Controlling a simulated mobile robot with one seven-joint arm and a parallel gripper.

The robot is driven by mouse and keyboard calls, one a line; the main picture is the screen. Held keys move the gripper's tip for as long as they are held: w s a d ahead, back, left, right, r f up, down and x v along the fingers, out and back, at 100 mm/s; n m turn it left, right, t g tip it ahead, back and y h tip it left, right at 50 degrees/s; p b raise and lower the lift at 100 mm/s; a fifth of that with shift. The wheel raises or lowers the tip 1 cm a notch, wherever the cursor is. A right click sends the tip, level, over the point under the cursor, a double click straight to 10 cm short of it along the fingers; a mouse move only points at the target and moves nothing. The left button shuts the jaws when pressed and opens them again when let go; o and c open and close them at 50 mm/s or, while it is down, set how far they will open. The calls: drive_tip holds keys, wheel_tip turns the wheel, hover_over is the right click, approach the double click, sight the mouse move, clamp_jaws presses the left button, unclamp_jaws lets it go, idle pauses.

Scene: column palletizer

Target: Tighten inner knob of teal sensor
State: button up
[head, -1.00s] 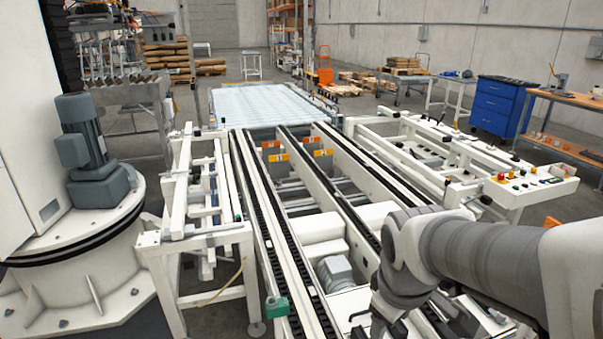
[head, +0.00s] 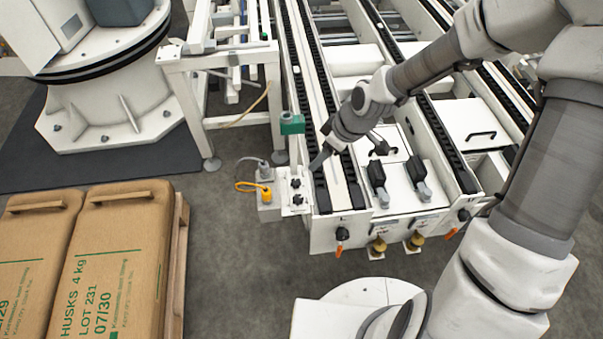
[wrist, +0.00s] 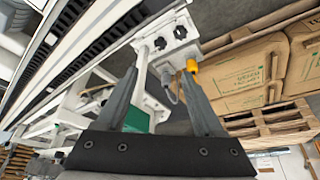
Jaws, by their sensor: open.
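The teal sensor (head: 292,123) is a small box on a post at the conveyor's front left corner. It also shows in the wrist view (wrist: 139,117), partly behind a finger. A white bracket plate (head: 286,211) stands below it, with two dark knobs, a rear one (head: 296,183) and a front one (head: 297,198). In the wrist view the knobs (wrist: 160,43) (wrist: 180,32) lie beyond the fingertips. I cannot tell which knob is the inner one. My gripper (head: 316,168) is just right of the plate; in the wrist view my gripper (wrist: 163,72) is open and empty, apart from both knobs.
A yellow-plugged cable (head: 265,195) and a grey cable (head: 254,160) run left of the bracket. Chain rails (head: 313,100) lie close by on the right. Sacks (head: 112,260) on a pallet stand at front left. Floor between pallet and conveyor is clear.

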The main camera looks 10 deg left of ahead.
sight(297, 182)
drive_tip(key=b+x, duration=0.6)
drive_tip(key=x, duration=1.1)
drive_tip(key=shift+w+a+f, duration=0.1)
drive_tip(key=shift+a+f, duration=0.1)
clamp_jaws()
